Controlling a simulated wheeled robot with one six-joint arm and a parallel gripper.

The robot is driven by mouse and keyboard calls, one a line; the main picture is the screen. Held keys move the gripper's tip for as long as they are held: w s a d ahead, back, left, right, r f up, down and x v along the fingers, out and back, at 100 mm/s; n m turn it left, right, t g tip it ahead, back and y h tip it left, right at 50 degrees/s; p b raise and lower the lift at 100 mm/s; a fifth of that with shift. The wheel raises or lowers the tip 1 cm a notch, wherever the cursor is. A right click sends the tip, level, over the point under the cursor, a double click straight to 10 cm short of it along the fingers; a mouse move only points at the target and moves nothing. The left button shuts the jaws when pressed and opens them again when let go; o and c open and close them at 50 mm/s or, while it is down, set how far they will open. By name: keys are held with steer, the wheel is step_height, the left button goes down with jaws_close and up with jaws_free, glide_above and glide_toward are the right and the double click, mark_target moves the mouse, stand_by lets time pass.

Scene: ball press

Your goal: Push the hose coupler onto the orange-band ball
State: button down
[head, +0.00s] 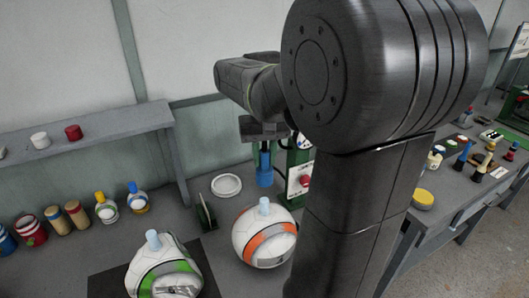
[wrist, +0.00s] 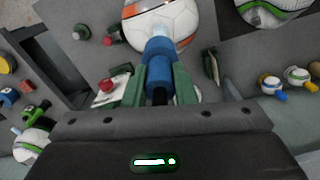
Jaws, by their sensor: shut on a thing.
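The orange-band ball (head: 265,240) is white with an orange stripe and rests on the bench, its pale blue nozzle (head: 264,206) pointing up. My gripper (head: 264,146) is shut on the blue hose coupler (head: 265,168), which hangs upright with its lower end above and behind the nozzle in the head view. A small gap shows between them there. In the wrist view, the coupler (wrist: 157,62) sits between the green fingers and points at the ball (wrist: 178,20). It overlaps the pale nozzle in that view, so contact cannot be judged there.
A green-band ball (head: 165,278) with a nozzle stands front left on a dark mat. A white round dish (head: 226,185) and a thin upright dark panel (head: 204,213) are nearby. A green stand with a red knob (head: 304,181) is right of the coupler. Jars and bottles line the left.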

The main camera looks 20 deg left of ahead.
mark_target(264, 174)
stand_by(0.3)
steer(key=shift+f+b, duration=1.7)
steer(key=shift+f, duration=1.2)
steer(key=shift+f+b, duration=0.85)
steer(key=shift+f, duration=1.35)
steer(key=c, duration=1.1)
jaws_free()
steer(key=shift+r, duration=0.1)
step_height(264, 174, up, 14)
steer(key=shift+f, duration=0.1)
